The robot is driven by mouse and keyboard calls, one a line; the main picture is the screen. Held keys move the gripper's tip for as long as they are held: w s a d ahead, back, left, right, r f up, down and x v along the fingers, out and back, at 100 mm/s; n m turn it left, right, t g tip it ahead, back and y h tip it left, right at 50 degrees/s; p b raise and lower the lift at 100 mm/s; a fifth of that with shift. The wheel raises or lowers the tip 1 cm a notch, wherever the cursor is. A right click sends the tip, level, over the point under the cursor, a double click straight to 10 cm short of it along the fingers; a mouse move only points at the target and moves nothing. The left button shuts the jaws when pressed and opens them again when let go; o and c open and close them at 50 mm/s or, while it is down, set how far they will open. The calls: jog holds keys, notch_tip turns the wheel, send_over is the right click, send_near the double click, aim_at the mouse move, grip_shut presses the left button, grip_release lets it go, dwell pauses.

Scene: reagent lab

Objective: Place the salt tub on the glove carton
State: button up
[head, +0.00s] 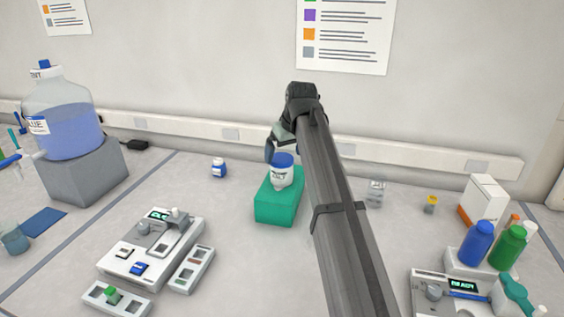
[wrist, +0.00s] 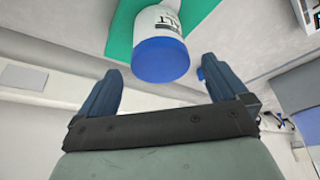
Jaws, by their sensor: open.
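The salt tub (head: 281,172) is a white tub with a blue lid and a dark label. It stands upright on the green glove carton (head: 274,206), near the carton's back end. In the wrist view the tub (wrist: 160,45) shows lid towards me, over the green carton top (wrist: 121,32). My gripper (head: 271,146) is just behind and above the tub, partly hidden by my own arm. In the wrist view its two fingers (wrist: 166,88) are spread wide with nothing between them, and the blue lid is beyond the fingertips, apart from them.
A small blue-lidded jar (head: 219,168) stands left of the carton. A balance (head: 150,247) with small trays is at front left. A large blue carboy (head: 63,115) stands on a grey block at far left. Blue and green bottles (head: 476,243) are at right.

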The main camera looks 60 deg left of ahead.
jog(key=shift+v, duration=2.25)
